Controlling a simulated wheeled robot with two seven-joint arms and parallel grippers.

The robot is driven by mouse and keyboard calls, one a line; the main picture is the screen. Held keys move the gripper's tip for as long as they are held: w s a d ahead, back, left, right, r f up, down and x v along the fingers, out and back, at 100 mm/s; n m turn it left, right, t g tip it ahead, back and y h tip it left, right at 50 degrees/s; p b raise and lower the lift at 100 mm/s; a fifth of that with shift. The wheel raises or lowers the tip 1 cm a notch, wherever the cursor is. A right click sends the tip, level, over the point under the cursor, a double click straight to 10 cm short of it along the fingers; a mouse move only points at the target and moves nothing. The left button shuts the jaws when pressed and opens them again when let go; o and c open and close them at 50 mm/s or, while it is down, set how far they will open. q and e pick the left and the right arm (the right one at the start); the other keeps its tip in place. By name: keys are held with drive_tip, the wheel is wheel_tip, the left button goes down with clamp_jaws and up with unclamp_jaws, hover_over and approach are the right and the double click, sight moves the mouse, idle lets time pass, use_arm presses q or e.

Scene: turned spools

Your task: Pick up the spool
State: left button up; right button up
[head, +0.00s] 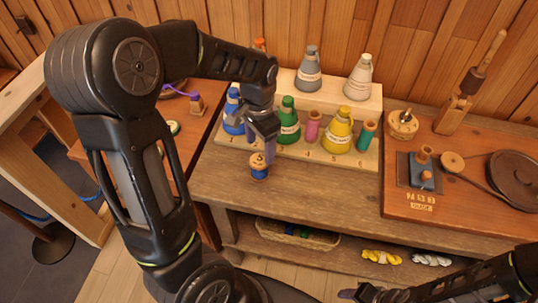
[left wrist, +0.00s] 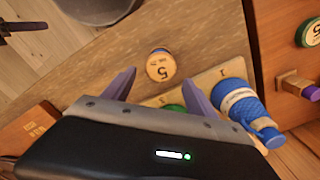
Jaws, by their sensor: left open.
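A small spool (head: 259,174) with a pale wooden top and blue thread stands upright near the front edge of the wooden bench, in front of the numbered rack. In the left wrist view the spool (left wrist: 160,66) shows its round top marked 5, with a blue edge behind it. My left gripper (head: 268,146) is open and empty, pointing down just above and behind the spool. In the left wrist view its two purple fingers (left wrist: 159,88) are spread wide, with the spool beyond the gap between them. My right gripper (head: 358,293) shows only partly at the bottom right.
Behind the spool, a numbered rack (head: 300,150) holds cones and spools, including a green cone (head: 287,122) and a yellow cone (head: 339,132). A winder board (head: 440,205) stands at right. The bench front between them is clear.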

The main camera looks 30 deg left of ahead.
sight(259, 160)
use_arm(q)
drive_tip(key=shift+s+r, duration=0.15)
drive_tip(key=shift+s, duration=0.1)
drive_tip(key=shift+w+f, duration=0.1)
drive_tip(key=shift+f, duration=1.3)
wheel_tip(259, 160, down, 5)
drive_tip(key=shift+a+f+p, duration=0.1)
drive_tip(key=shift+a+p, duration=0.05)
drive_tip(key=shift+p, duration=0.55)
drive_tip(key=shift+c, duration=0.5)
drive_tip(key=c, duration=1.2)
